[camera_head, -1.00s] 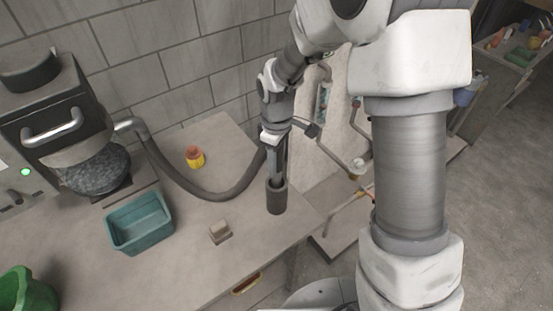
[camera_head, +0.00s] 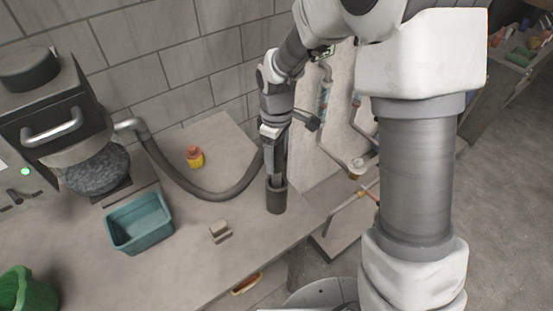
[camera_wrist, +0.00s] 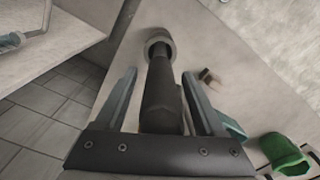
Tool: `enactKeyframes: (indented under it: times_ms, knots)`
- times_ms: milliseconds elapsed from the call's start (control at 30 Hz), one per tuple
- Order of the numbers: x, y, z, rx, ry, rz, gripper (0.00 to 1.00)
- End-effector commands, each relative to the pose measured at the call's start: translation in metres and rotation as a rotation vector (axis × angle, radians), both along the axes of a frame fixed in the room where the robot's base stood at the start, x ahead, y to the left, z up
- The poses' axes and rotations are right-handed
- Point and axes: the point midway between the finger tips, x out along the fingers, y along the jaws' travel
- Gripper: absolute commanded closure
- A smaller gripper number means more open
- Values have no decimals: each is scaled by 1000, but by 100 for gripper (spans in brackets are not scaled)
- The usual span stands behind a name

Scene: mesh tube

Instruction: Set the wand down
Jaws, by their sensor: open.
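The wand (camera_wrist: 160,88) is a dark tube standing in a dark grey cylindrical holder (camera_head: 276,199) near the counter's right edge. In the wrist view the holder's round rim (camera_wrist: 158,38) surrounds the wand's far end. My gripper (camera_wrist: 160,74) is open, with one finger on each side of the wand and a visible gap beside it. In the head view my gripper (camera_head: 275,158) points down over the holder and partly hides the wand. A grey hose (camera_head: 205,190) runs from the machine to behind my gripper; its join to the wand is hidden.
The black machine (camera_head: 60,125) stands left. A tiled wall (camera_head: 185,60) is behind.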

Motion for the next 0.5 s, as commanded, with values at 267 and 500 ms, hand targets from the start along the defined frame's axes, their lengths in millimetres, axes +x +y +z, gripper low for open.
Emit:
enactKeyframes:
  times_ms: [267, 500]
  knots:
    - [1, 0, 63, 0, -6, -1, 29]
    - [0, 0, 95, 1, -3, 0, 29]
